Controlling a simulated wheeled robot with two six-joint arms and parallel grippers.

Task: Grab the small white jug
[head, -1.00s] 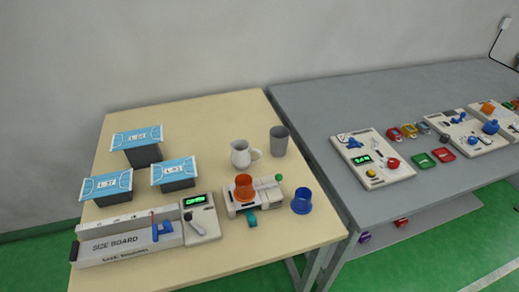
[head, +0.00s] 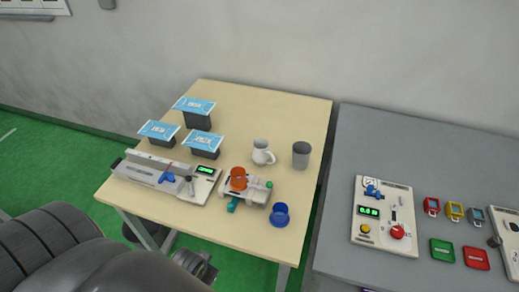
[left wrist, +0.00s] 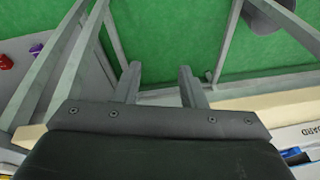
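The small white jug (head: 262,152) stands upright on the wooden table (head: 262,99), with its handle to the right. It is between the orange cup (head: 239,177) and the grey cup (head: 301,154). My left gripper (left wrist: 158,72) shows in the left wrist view with its two fingers apart and nothing between them. It is near the table's front edge, over the green floor, apart from the jug. In the head view my left arm is at the lower left, and the gripper there is mostly hidden behind it. My right gripper is not in view.
A blue cup (head: 280,214) stands near the table's front right edge. The size board (head: 150,169) and several boxes with blue masks (head: 203,143) fill the left side. A grey table (head: 350,135) stands to the right. The wooden table is bare behind the jug.

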